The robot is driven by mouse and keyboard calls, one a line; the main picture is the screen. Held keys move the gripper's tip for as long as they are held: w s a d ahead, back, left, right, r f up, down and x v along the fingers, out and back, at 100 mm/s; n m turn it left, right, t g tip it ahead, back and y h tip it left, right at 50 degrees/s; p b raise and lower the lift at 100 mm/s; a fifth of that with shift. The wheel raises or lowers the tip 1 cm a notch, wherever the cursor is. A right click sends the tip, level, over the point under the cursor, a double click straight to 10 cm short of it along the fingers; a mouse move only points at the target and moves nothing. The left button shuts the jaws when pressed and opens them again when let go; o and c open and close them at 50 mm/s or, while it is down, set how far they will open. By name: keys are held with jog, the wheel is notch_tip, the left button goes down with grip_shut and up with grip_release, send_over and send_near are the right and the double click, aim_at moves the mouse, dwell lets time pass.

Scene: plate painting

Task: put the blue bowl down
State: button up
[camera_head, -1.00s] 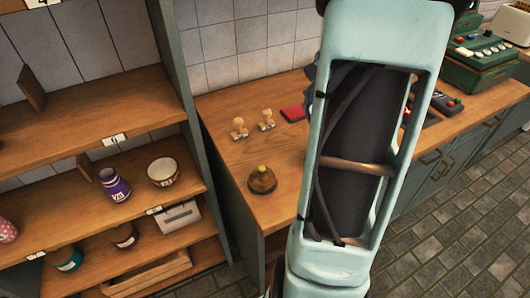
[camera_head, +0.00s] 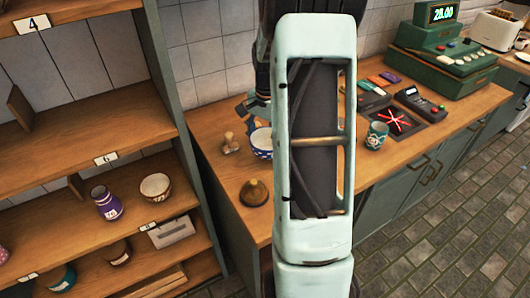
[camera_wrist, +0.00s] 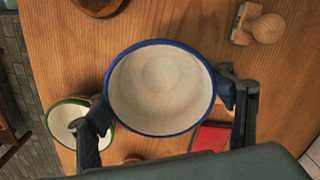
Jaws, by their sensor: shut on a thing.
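The blue bowl (camera_wrist: 160,88) has a blue rim and a cream inside. In the wrist view it is upright, seen from above, over the wooden counter (camera_wrist: 215,15). My gripper (camera_wrist: 164,104) is shut on it, with one finger at each side of the rim. In the head view the bowl (camera_head: 261,143) shows blue and white at the left edge of my arm, which hides part of it. My gripper (camera_head: 255,106) is just above it there. I cannot tell whether the bowl touches the counter.
A red pad (camera_wrist: 211,137) and a green-rimmed vessel (camera_wrist: 66,121) are close by. A teal cup (camera_head: 376,136) stands right of my arm. Shelves (camera_head: 90,130) are at left.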

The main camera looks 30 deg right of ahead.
jog(key=shift+w+a+f, duration=0.2)
jog(key=shift+f, duration=0.1)
jog(key=shift+w+f, duration=0.15)
jog(key=shift+f, duration=1.5)
jog(key=shift+f, duration=0.2)
jog(key=o, duration=1.4)
notch_tip(320, 180, up, 12)
jog(key=shift+r, duration=0.2)
